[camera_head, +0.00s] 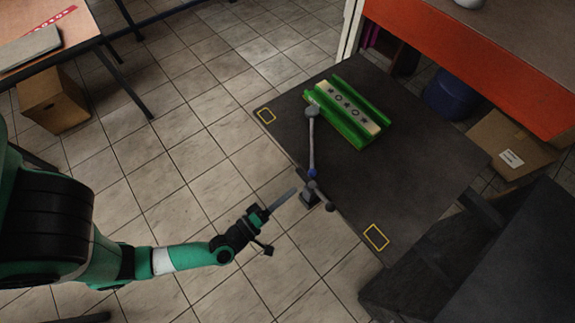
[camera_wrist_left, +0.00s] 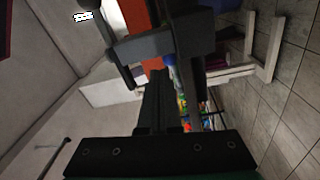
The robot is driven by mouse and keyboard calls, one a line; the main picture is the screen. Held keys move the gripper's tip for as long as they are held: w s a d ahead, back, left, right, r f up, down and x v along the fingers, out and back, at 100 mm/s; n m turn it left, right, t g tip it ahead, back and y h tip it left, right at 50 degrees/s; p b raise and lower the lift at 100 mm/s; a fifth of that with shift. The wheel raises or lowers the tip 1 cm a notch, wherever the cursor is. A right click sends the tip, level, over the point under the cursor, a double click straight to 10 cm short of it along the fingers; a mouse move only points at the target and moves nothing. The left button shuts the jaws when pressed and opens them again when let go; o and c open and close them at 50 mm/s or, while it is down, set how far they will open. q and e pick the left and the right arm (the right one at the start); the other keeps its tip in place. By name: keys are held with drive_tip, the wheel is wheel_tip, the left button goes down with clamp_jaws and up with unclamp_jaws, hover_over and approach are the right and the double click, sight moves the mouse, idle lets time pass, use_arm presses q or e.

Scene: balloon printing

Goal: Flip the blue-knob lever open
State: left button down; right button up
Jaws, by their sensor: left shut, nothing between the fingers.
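A lever with a grey rod (camera_head: 312,140) lies along the left edge of the dark table in the head view. A small blue part (camera_head: 312,173), apparently the blue knob, sits at the rod's near end, above a dark base (camera_head: 311,196). My left gripper (camera_head: 296,191) is shut and empty just left of this base, fingers pointing up and right. A small gap seems to separate them, but contact is hard to judge. My right gripper is not in view.
A green frame (camera_head: 354,130) with a star-patterned plate (camera_head: 348,105) sits on the dark table (camera_head: 400,165) beyond the rod. A dark ball (camera_head: 330,207) protrudes beside the base. An orange-sided counter (camera_head: 470,60) stands at the back right. Tiled floor is clear left of the table.

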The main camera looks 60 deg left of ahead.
use_arm(q)
drive_tip(key=shift+s+d+f+p, duration=0.1)
drive_tip(key=shift+s+d+p, duration=0.25)
drive_tip(key=shift+d, duration=0.4)
drive_tip(key=shift+s+d+f+p, duration=0.1)
drive_tip(key=shift+s+d+p, duration=0.1)
drive_tip(key=shift+s+d, duration=0.35)
drive_tip(key=shift+w+d, duration=0.15)
